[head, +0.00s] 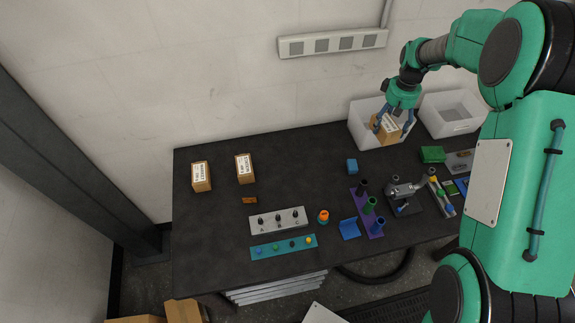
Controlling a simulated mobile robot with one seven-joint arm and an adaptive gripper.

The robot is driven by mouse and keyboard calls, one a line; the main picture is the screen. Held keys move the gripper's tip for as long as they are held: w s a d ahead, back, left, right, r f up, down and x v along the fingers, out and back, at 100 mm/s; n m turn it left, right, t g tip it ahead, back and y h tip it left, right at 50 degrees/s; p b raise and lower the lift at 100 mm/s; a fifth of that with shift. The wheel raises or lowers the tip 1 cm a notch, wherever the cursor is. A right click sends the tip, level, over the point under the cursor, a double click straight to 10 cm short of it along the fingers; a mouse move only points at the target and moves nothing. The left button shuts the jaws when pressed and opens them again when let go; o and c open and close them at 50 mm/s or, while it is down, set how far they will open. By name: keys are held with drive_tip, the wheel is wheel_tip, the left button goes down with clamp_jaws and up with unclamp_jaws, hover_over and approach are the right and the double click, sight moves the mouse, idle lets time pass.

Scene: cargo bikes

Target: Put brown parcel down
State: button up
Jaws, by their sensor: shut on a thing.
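The brown parcel (388,131), a small cardboard box with a white label on top, is between the fingers of my gripper (393,117). My gripper is shut on it. The parcel is tilted and is at the left white bin (360,121), over or inside its opening. I cannot tell whether it touches the bin floor. Two other brown parcels with white labels stand on the black table, one at the far left (201,177) and one right of it (245,169).
A second white bin (450,114) stands right of the first. The table's left front is clear.

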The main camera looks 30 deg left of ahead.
drive_tip(key=s+a+n, duration=0.1)
drive_tip(key=s+a, duration=0.5)
drive_tip(key=s, duration=0.4)
drive_tip(key=s+a+n+p, duration=0.1)
drive_tip(key=s+a, duration=0.6)
drive_tip(key=s, duration=0.3)
drive_tip(key=s+a+n, duration=0.1)
drive_tip(key=s+a, duration=0.5)
drive_tip(key=s, duration=0.4)
drive_tip(key=f, duration=1.5)
drive_tip(key=shift+w+a+f, duration=0.1)
drive_tip(key=shift+w+f, duration=0.2)
drive_tip(key=shift+f, duration=0.1)
drive_tip(key=w+a, duration=0.3)
drive_tip(key=w+a+f+p, duration=0.1)
drive_tip(key=w+a, duration=0.7)
drive_tip(key=shift+w+a+f, duration=0.15)
drive_tip(key=shift+f, duration=0.05)
drive_tip(key=shift+f, duration=0.1)
drive_tip(key=shift+f+p, duration=0.45)
drive_tip(key=shift+f, duration=1.2)
